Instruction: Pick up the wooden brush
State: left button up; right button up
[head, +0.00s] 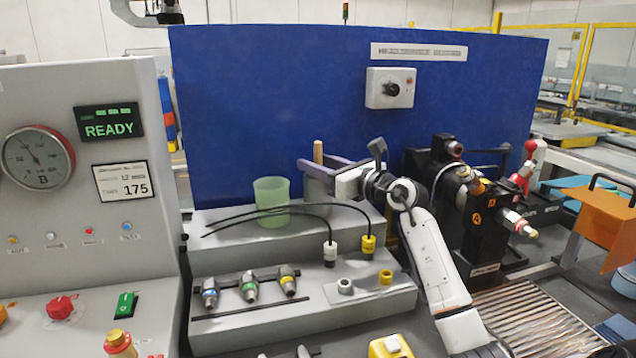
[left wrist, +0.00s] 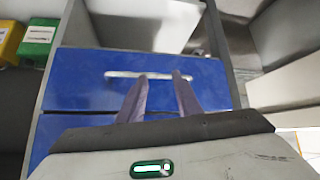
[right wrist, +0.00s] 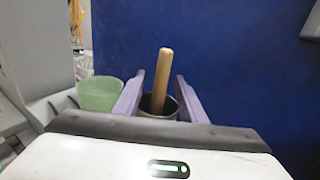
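The wooden brush (right wrist: 162,82) shows as a light wooden handle standing upright in a dark cup (right wrist: 147,105) in the right wrist view; its lower end is hidden in the cup. In the head view the top of the handle (head: 318,151) shows above my right gripper (head: 315,165). My right gripper (right wrist: 161,80) is open, with one purple finger on each side of the handle and a gap to both. My left gripper (left wrist: 162,78) is open and empty over a blue drawer front (left wrist: 85,75); it is not seen in the head view.
A green translucent cup (head: 271,202) stands left of my right gripper, with black cables (head: 290,207) in front. A blue panel (head: 260,90) rises behind. A black machine (head: 475,210) stands to the right. A grey control cabinet (head: 90,200) is at the left.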

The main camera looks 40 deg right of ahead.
grip_shut()
